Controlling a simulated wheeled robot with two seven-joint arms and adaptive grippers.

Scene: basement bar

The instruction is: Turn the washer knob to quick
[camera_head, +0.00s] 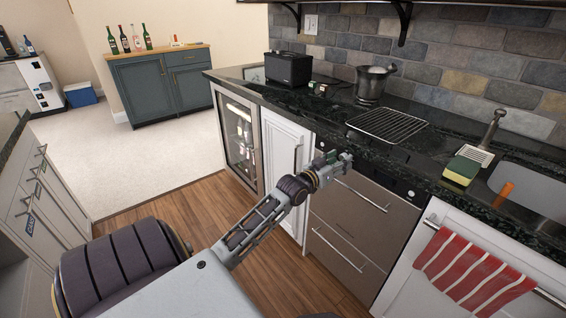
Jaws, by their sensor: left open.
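The washer (352,232) is a steel-fronted, two-drawer unit under the black counter, with a dark control strip along its top edge. My left arm reaches in from the lower left. Its left gripper (342,159) is open at the left end of that strip, close to the front of the counter. The gripper covers that part of the strip. I cannot make out a knob there or tell whether the fingers touch anything. A small round detail (411,194) shows at the right end of the strip. My right gripper is not in view.
The counter holds a wire rack (387,126), a steel bucket (374,86), a black toaster (288,69) and a sponge (461,171) by the sink (530,188). A striped red towel (474,270) hangs on the right. The wooden floor (200,199) left of the washer is clear.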

